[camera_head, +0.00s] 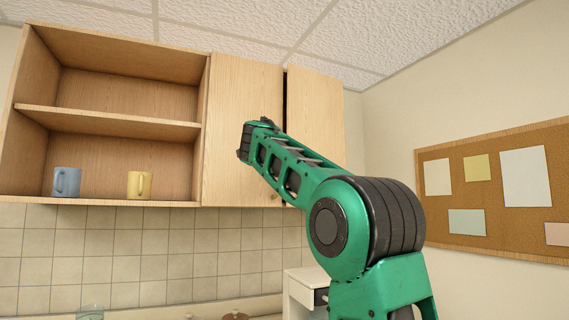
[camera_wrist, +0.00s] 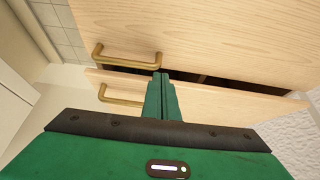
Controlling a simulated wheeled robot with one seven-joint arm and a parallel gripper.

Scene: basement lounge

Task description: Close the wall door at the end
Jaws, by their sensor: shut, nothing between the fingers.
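The wall door at the end (camera_head: 318,115) is the right door of the wooden wall cabinet in the head view. A dark gap shows along its left edge, so it stands slightly ajar. In the wrist view, turned sideways, it is the lower wood panel (camera_wrist: 225,102) with a brass handle (camera_wrist: 122,98). My gripper (camera_wrist: 161,76) is shut and empty, its fingertips over this door's edge by the dark gap. I cannot tell whether they touch it. My arm hides the gripper and the door's lower part in the head view.
The neighbouring door (camera_head: 243,125) looks shut; it is the upper panel in the wrist view (camera_wrist: 215,35), with its own handle (camera_wrist: 128,58). Open shelves hold a blue mug (camera_head: 67,181) and a yellow mug (camera_head: 139,185). A corkboard (camera_head: 500,232) hangs on the right wall.

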